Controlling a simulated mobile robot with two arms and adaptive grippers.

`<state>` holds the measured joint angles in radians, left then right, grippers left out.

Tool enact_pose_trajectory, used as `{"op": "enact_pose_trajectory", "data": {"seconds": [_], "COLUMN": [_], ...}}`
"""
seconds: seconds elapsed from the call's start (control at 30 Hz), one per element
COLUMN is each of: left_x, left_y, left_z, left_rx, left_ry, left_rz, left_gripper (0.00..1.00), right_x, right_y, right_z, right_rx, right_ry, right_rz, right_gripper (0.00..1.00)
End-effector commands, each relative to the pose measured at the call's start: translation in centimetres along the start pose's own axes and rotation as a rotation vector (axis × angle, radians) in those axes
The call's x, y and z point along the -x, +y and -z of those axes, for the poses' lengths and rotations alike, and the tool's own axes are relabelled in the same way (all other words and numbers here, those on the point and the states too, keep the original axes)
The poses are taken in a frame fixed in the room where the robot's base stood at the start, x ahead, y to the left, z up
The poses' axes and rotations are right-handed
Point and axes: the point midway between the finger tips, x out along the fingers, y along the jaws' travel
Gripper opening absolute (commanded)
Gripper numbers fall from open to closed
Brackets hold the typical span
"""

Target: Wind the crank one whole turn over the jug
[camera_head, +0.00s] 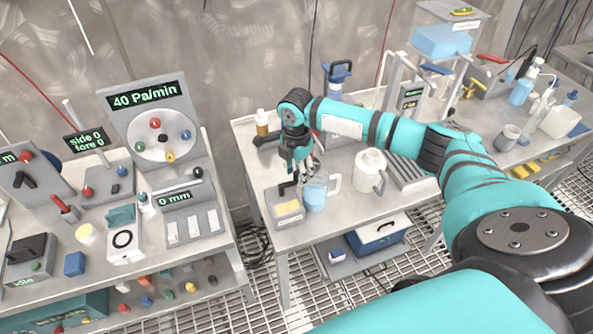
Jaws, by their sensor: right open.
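My right gripper (302,168) is open and points down at the near table, just above and behind a clear jug (316,197) with blue liquid and a handle on its right side. A small grey box with a pale yellow face (287,209) stands to the left of the jug. A dark bent handle (289,187), which may be the crank, rises at the back of this box, just left of the fingers. The gripper partly hides this spot, and I cannot tell whether a finger touches the handle. My left gripper is out of view.
A white lidded canister (370,170) stands right of the jug, below my right arm. A separate left bench (210,262) holds dials and switches. A blue box (376,238) sits on the shelf below.

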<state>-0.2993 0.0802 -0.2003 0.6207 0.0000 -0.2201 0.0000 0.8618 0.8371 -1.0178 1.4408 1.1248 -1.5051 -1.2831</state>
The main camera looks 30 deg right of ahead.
Motion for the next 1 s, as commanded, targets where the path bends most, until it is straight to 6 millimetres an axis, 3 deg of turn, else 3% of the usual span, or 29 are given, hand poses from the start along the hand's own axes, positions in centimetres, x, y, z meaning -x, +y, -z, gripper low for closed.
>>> {"op": "enact_pose_trajectory", "data": {"seconds": [0.07, 0.33, 0.67, 1.0], "left_x": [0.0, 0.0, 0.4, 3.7], "left_y": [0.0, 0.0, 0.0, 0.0], "left_z": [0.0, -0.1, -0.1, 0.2], "left_rx": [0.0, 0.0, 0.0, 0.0], "left_ry": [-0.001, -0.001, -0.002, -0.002], "left_rz": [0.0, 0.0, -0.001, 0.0], "left_gripper": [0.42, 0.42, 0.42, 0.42], "right_x": [0.0, 0.1, 0.2, 0.7], "right_y": [0.0, 0.0, -0.1, -0.8], "right_z": [0.0, 0.0, 0.0, 0.5], "right_rx": [0.0, 0.0, -0.017, -0.194], "right_ry": [0.0, 0.0, 0.0, 0.002], "right_rz": [0.0, 0.0, 0.0, 0.003], "right_gripper": [0.35, 0.0, 0.0, 0.0]}}
